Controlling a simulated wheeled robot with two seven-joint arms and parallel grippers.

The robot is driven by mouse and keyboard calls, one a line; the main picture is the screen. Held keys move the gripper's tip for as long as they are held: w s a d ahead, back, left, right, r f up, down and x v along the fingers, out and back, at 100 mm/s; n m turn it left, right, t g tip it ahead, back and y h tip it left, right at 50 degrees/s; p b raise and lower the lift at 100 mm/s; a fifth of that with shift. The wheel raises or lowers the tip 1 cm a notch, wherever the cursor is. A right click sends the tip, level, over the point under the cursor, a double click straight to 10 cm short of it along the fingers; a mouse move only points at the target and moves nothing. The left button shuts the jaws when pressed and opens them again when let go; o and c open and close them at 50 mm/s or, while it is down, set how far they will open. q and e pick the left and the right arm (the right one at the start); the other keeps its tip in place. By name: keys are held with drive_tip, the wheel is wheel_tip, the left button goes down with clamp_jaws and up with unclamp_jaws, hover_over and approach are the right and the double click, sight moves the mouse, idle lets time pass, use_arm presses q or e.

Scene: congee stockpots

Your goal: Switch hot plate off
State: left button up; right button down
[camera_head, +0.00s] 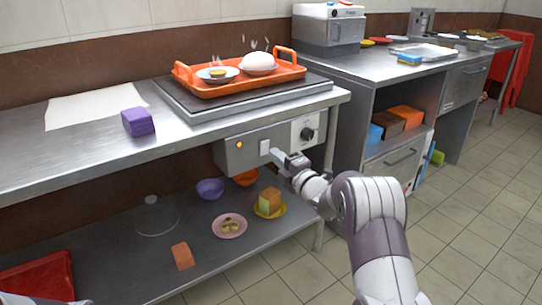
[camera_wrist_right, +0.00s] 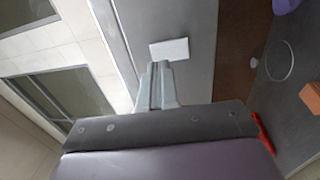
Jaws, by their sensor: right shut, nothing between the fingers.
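The hot plate (camera_head: 192,110) is a dark slab on the steel table, with an orange tray (camera_head: 218,91) on it. Its grey control box (camera_head: 229,164) hangs under the table edge. The box carries a lit amber lamp (camera_head: 239,144), a pale switch (camera_head: 264,146) and a black knob (camera_head: 307,134). My right gripper (camera_head: 278,156) is shut and empty, its tips just beside the switch. In the right wrist view, the tips (camera_wrist_right: 157,72) are close to the white switch plate (camera_wrist_right: 169,49); I cannot tell if they touch. My left gripper is not in view.
A bowl (camera_head: 217,75) and a white round item (camera_head: 258,62) are on the tray. A purple block (camera_head: 138,122) stands on the table. Bowls, plates and a glass lid (camera_head: 155,215) are on the lower shelf. A second counter (camera_head: 375,68) stands at the right.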

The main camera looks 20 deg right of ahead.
sight(265, 144)
drive_tip(key=x, duration=0.3)
drive_tip(key=shift+w+a+b, duration=0.1)
drive_tip(key=shift+w+b, duration=0.1)
drive_tip(key=shift+b, duration=0.2)
